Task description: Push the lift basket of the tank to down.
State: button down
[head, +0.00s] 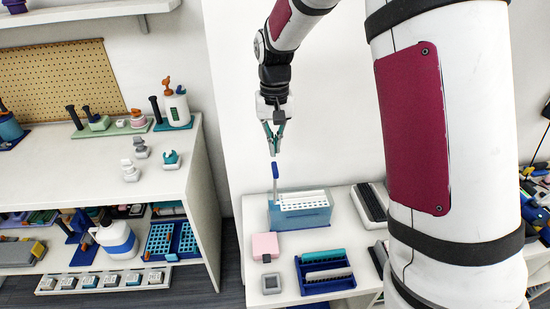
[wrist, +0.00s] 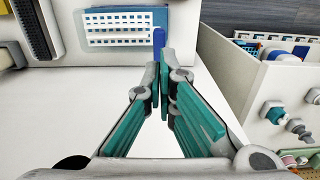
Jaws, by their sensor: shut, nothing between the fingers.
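The tank (head: 318,219) is a translucent blue box on the white table. Its white lift basket (head: 303,200), with rows of holes, shows at the top of the tank; the wrist view shows the basket (wrist: 118,20) from above. An upright rod with a blue grip (head: 275,171) rises at the tank's left end. In the wrist view the grip (wrist: 158,38) appears just beyond the fingertips. My gripper (head: 273,150) is shut and empty, pointing down above the grip; it also shows in the wrist view (wrist: 164,58). Whether the fingertips touch the grip is unclear.
A pink box (head: 265,246), a small grey device (head: 271,283) and a blue rack (head: 327,276) stand in front of the tank. A dark keyboard-like block (head: 370,205) lies to its right. A white shelf unit (head: 205,200) stands left, across a gap.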

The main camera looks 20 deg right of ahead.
send_over(275, 183)
jog(key=shift+w+f+p, duration=0.15)
jog(key=shift+f+p, duration=0.2)
jog(key=shift+f, duration=2.2)
notch_tip(275, 183, down, 8)
jog(key=b, duration=0.2)
jog(key=shift+f+b, duration=0.2)
jog(key=shift+b, duration=0.1)
notch_tip(275, 183, up, 14)
jog(key=shift+r+p, duration=0.2)
jog(key=shift+p, duration=0.4)
jog(key=shift+r, duration=0.1)
